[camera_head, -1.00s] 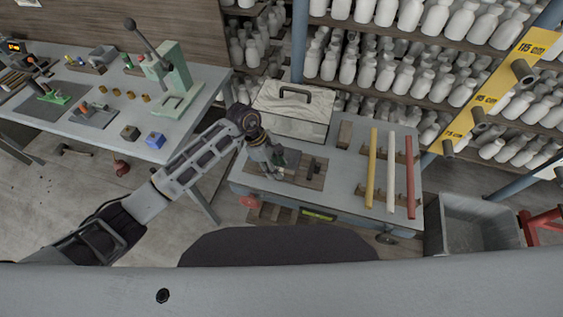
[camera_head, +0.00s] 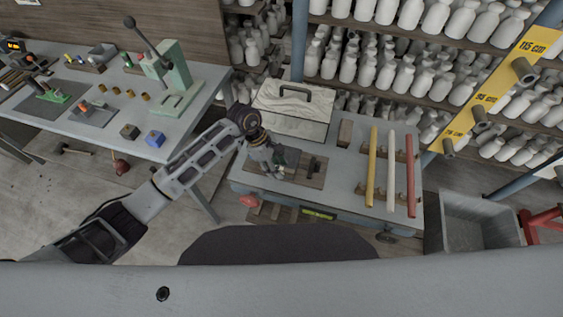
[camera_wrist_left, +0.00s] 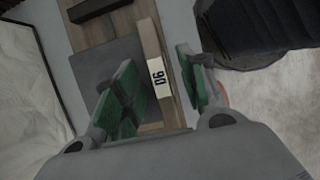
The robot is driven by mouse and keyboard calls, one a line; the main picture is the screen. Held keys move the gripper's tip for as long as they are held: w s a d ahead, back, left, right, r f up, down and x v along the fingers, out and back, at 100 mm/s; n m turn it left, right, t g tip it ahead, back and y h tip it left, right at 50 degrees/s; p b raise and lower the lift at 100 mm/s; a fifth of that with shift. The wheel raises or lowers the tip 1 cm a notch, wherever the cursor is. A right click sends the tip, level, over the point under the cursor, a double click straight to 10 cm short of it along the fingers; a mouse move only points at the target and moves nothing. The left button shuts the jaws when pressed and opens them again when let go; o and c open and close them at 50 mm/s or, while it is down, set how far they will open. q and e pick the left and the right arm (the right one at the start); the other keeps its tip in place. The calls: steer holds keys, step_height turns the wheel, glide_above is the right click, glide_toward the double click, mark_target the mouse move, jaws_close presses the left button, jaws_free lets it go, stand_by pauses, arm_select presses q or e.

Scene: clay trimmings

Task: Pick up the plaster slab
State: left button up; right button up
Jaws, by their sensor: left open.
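My left gripper (camera_head: 272,170) is open at the left part of a wooden board (camera_head: 312,170) on the near table. In the left wrist view, my gripper's green-padded fingers (camera_wrist_left: 158,92) stand on either side of the board's light edge strip, which carries a label reading 06 (camera_wrist_left: 159,77). A flat grey square (camera_wrist_left: 100,62) lies on the board beside one finger. Contact cannot be told. A pale veined slab-like piece (camera_head: 286,103) with a dark handle lies behind the board. I cannot tell which of these is the plaster slab. My right gripper is not in view.
Yellow (camera_head: 371,168), white (camera_head: 391,172) and red (camera_head: 410,175) bars lie across wooden rests at the table's right. A small wooden block (camera_head: 345,133) stands near them. A grey bin (camera_head: 478,222) is right of the table. Shelves of white bottles stand behind.

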arm_select(q)
steer(key=shift+f, duration=0.1)
jaws_close()
stand_by(0.6)
steer(key=shift+r, duration=0.3)
step_height(320, 180, up, 10)
steer(key=b, duration=0.1)
stand_by(0.4)
steer(key=shift+f, duration=0.1)
